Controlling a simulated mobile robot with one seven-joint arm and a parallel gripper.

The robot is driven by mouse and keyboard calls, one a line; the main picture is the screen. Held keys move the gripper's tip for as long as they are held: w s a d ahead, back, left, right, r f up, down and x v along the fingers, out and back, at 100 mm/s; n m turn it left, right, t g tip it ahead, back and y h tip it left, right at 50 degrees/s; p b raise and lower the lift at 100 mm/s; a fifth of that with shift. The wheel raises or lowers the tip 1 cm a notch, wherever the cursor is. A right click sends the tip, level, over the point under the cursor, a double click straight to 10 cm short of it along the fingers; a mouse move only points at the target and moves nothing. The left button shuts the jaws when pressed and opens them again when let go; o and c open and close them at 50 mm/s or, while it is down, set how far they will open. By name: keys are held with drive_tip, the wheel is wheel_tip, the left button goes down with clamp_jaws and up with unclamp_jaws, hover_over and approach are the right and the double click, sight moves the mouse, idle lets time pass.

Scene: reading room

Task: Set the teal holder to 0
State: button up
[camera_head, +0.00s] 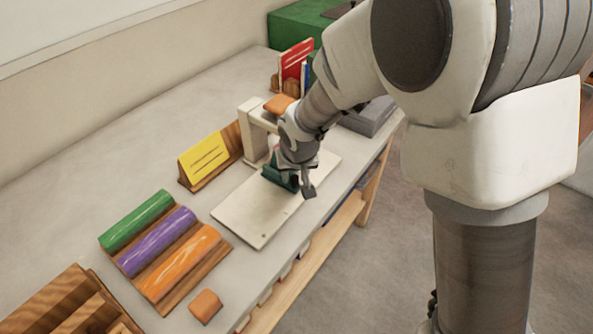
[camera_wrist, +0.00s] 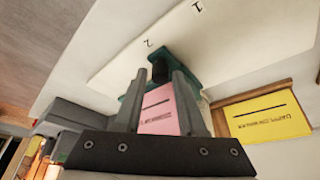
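The teal holder (camera_head: 278,175) is on a pale flat board (camera_head: 255,213), partly hidden by my gripper (camera_head: 302,183). In the wrist view, teal parts of the holder (camera_wrist: 128,97) show behind my two fingers (camera_wrist: 162,75). A dark upright knob (camera_wrist: 159,70) stands between the fingertips; I cannot tell whether they touch it. A pink card (camera_wrist: 158,112) shows between the fingers, just in front of the teal part. The board (camera_wrist: 225,40) carries small marks that look like 1 and 2. No 0 is legible.
A yellow card (camera_head: 204,157) stands in a wooden holder left of the board. Green (camera_head: 137,220), purple and orange rolls lie in a wooden rack. An orange block (camera_head: 205,306) is near the front edge. A cream stand (camera_head: 252,130) rises behind the board. Red and blue items stand further back.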

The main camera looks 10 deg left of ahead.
drive_tip(key=shift+c, duration=0.2)
clamp_jaws()
idle(1.1)
